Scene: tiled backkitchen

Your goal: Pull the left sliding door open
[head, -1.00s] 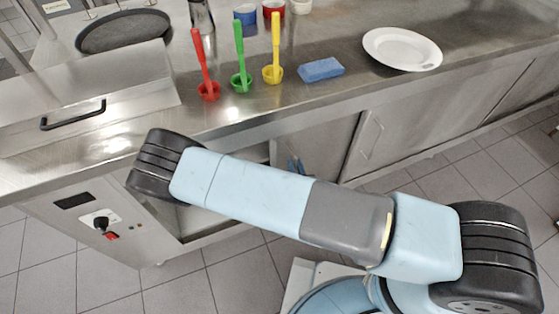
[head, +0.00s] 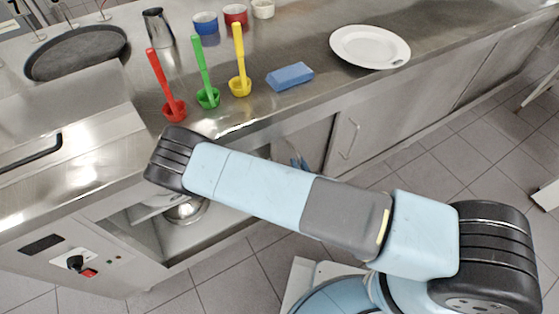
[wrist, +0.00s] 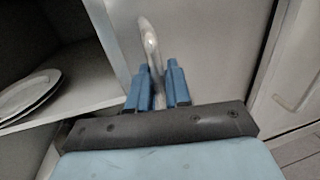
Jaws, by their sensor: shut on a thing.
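The left sliding door (wrist: 195,40) is a pale metal panel with an upright bar handle (wrist: 149,38). In the wrist view my gripper (wrist: 158,80) has its blue fingers on either side of this handle and is shut on it. The cupboard is open left of the door's edge. In the head view my gripper (head: 298,163) shows only as small blue fingertips behind my arm. My arm hides much of the door and the held handle there.
White plates (wrist: 28,92) lie on a shelf left of the door. A metal bowl (head: 186,211) shows inside the cupboard. Another door (head: 362,130) with a handle is to the right. Ladles, a blue sponge (head: 290,76) and a white plate (head: 370,46) are on the counter (head: 290,115).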

